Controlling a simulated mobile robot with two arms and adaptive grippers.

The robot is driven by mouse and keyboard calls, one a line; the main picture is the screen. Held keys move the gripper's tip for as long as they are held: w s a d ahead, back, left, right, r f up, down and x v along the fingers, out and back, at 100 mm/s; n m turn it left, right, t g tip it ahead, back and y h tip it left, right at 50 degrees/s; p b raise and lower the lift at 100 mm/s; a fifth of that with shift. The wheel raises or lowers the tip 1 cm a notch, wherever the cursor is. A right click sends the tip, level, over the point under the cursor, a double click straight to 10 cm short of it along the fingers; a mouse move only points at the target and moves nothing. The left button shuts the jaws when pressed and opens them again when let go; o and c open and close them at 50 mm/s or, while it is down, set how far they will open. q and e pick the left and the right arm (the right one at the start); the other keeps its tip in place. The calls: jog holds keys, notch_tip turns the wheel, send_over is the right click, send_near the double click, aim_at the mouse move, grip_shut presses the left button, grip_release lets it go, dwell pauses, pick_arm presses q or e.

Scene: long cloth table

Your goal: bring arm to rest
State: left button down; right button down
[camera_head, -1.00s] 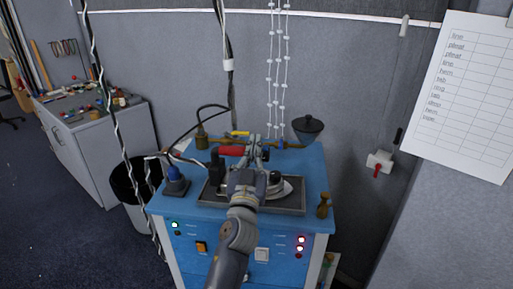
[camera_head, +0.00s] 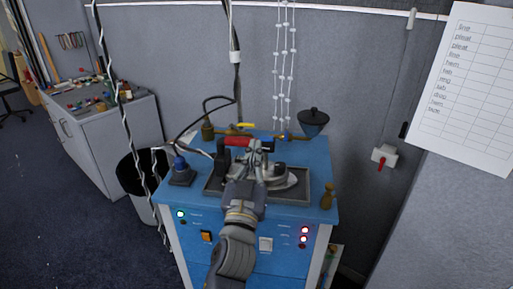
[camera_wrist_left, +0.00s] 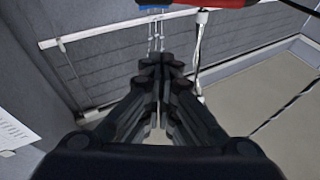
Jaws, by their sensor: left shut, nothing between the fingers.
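My left gripper (camera_head: 258,147) is above the dark tray (camera_head: 302,200) on the blue cabinet (camera_head: 325,150). Its fingers are shut with nothing between them, and they also show closed in the left wrist view (camera_wrist_left: 160,62). My left arm comes up from the bottom and hides part of the tray. A grey iron-like object (camera_head: 290,181) sits in the tray, partly behind the gripper. A red handle (camera_head: 237,141) shows just left of the fingertips; a red part (camera_wrist_left: 218,3) shows at the top of the wrist view. My right gripper is in no view.
A dark funnel (camera_head: 313,122) is behind. Cables hang at left and bead strings (camera_head: 284,70) at the back. A bin (camera_head: 140,180) stands left.

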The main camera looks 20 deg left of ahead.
pick_arm(q)
jog(key=shift+s+d, duration=0.1)
jog(key=shift+s, duration=0.3)
jog(key=shift+w, duration=0.1)
jog(key=shift+f, duration=0.1)
